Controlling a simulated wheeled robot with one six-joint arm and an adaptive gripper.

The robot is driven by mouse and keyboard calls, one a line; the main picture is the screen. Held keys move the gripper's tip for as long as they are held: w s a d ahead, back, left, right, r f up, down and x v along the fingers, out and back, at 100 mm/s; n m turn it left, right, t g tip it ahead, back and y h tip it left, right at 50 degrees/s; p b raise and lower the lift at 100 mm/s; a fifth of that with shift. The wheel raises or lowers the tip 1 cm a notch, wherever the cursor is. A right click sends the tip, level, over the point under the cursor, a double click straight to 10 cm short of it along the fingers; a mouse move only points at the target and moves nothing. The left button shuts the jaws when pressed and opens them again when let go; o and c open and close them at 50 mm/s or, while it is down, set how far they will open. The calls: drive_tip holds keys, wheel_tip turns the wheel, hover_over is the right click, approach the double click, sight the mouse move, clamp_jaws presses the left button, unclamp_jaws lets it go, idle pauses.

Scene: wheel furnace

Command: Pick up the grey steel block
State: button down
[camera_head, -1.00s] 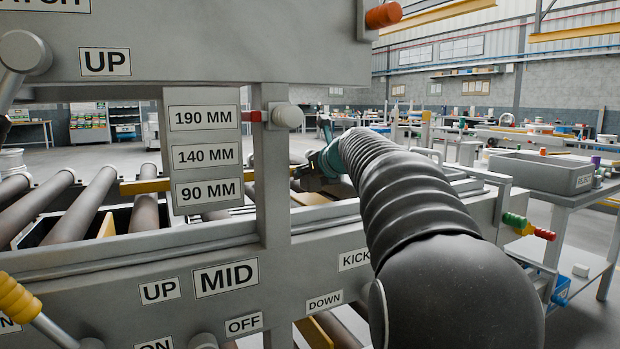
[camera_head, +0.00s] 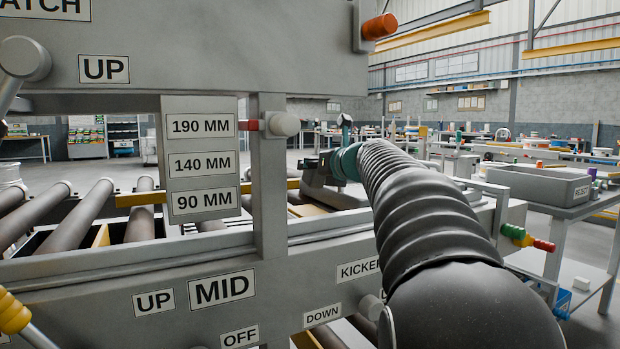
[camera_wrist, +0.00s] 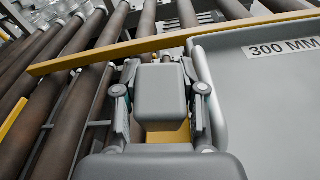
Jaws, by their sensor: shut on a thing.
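The grey steel block (camera_wrist: 161,92) sits between the two fingers of my gripper (camera_wrist: 161,100) in the wrist view. My gripper is shut on it, with one finger on each side. A yellow surface shows just below the block, and I cannot tell whether they touch. In the head view the teal wrist part of my arm (camera_head: 346,162) is behind the grey machine frame. The block cannot be made out clearly there.
Brown rollers (camera_wrist: 72,75) and a yellow rail (camera_wrist: 130,50) lie left of and beyond my gripper. A grey plate marked 300 MM (camera_wrist: 265,85) stands close on the right. The machine's upright post (camera_head: 270,180) and size labels (camera_head: 201,163) stand nearer the head camera.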

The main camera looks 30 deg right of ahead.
drive_tip(key=r, duration=0.2)
drive_tip(key=r+p, duration=0.1)
drive_tip(key=s+d+r, duration=0.1)
drive_tip(key=r, duration=0.1)
drive_tip(key=shift+s+r+p, duration=0.1)
drive_tip(key=shift+r+p, duration=0.2)
drive_tip(key=shift+p, duration=0.1)
drive_tip(key=s+d+r+n+g+h+p, duration=0.1)
drive_tip(key=s+d+g+p, duration=0.1)
drive_tip(key=s+d, duration=1.2)
drive_tip(key=shift+s+r+n+g, duration=0.3)
drive_tip(key=shift+s+r, duration=0.1)
drive_tip(key=shift+s, duration=0.5)
